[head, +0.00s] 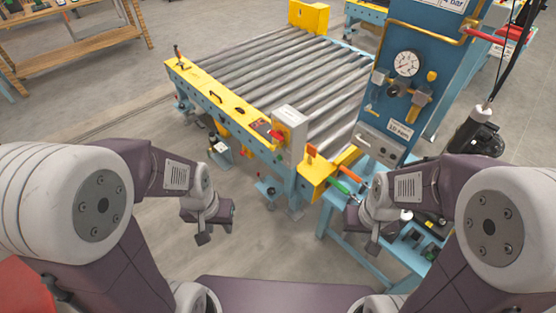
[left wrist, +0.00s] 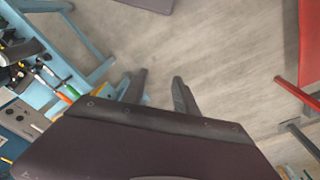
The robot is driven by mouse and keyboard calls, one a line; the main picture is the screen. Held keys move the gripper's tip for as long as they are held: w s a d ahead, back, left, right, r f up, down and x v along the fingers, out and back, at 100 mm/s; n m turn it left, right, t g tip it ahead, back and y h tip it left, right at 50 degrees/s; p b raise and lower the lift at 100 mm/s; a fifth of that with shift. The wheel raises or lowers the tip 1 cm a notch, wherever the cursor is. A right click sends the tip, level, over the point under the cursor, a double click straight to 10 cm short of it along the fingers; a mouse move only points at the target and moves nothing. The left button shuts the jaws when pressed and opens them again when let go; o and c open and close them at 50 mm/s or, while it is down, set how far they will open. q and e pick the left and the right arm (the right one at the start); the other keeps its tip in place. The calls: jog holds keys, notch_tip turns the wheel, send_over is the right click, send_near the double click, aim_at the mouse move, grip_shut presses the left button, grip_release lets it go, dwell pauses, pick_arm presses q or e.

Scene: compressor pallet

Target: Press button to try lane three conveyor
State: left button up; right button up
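A roller conveyor (head: 290,75) with a yellow side rail (head: 215,103) stands ahead of me. A grey control box (head: 290,132) sits at its near corner, with a red part (head: 276,135) on its left side. Small dark and red fittings lie along the rail; their labels are too small to read. My left gripper (head: 204,238) hangs over the floor in front of the conveyor, apart from it. In the left wrist view, its two fingers (left wrist: 160,88) are spread with nothing between them. My right gripper (head: 373,246) is beside the blue bench; its fingers are not clear.
A blue panel (head: 425,60) with a pressure gauge (head: 406,63) rises at the right. A wooden workbench (head: 80,42) is far left. The floor between me and the conveyor is mostly clear.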

pick_arm(q)
grip_shut()
dwell(1.5)
